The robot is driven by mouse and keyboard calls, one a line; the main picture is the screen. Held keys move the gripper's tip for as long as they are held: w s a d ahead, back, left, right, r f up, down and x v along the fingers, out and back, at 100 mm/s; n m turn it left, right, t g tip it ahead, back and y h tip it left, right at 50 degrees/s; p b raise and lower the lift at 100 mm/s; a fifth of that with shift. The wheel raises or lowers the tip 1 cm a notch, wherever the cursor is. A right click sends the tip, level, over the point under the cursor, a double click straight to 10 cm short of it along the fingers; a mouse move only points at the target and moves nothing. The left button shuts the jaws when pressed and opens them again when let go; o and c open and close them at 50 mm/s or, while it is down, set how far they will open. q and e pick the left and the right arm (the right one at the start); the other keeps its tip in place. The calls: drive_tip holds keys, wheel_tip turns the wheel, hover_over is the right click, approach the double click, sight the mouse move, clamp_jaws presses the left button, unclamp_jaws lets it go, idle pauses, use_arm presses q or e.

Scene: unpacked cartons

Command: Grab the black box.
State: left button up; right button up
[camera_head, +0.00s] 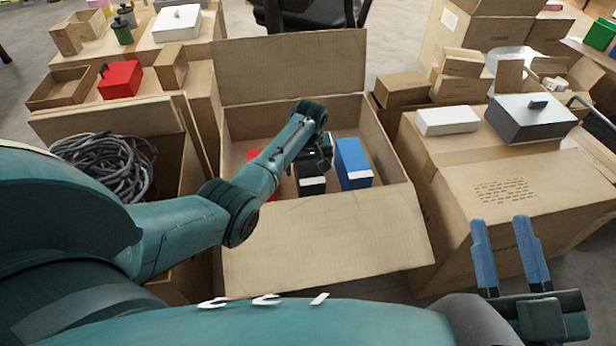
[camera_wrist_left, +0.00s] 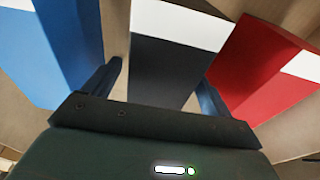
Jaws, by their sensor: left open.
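The black box (camera_head: 311,182) with a white label stands inside the open carton (camera_head: 320,238), between a blue box (camera_head: 353,163) and a red box (camera_head: 254,155). My left arm reaches into the carton and partly hides the black and red boxes. In the left wrist view the black box (camera_wrist_left: 170,65) lies between the two fingers of my open left gripper (camera_wrist_left: 160,82), with the blue box (camera_wrist_left: 62,45) to the left and the red box (camera_wrist_left: 262,70) to the right. Whether a finger touches the black box is unclear. My right gripper (camera_head: 510,250) is open and empty, outside the carton.
A carton of grey cables (camera_head: 105,165) stands at the left. A closed carton (camera_head: 500,185) at the right carries a white box (camera_head: 447,121) and a dark grey box (camera_head: 530,118).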

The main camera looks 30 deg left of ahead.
use_arm(q)
drive_tip(key=shift+c, duration=0.5)
drive_tip(key=c, duration=1.3)
